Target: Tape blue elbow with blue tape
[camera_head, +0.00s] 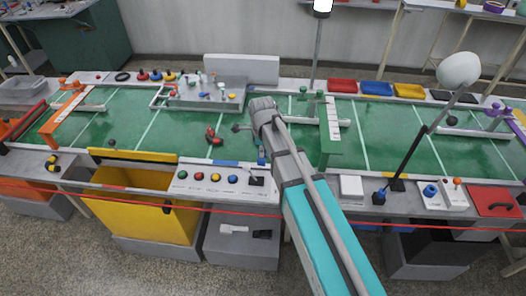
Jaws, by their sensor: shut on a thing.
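My arm reaches from the bottom right up over the green bench top (190,128). My gripper (255,124), at the arm's far end, is small and partly hidden by my own links. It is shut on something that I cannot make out. A small blue piece (262,157) shows just left of my arm at the bench's near edge; I cannot tell what it is or whether the gripper touches it. I cannot identify the blue elbow.
A yellow bin (140,205) stands open in front. A green post frame (330,135) stands right of my arm, and a lamp (459,70) leans further right. Red, blue and yellow trays line the back. A red-handled item (214,136) lies on open green surface.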

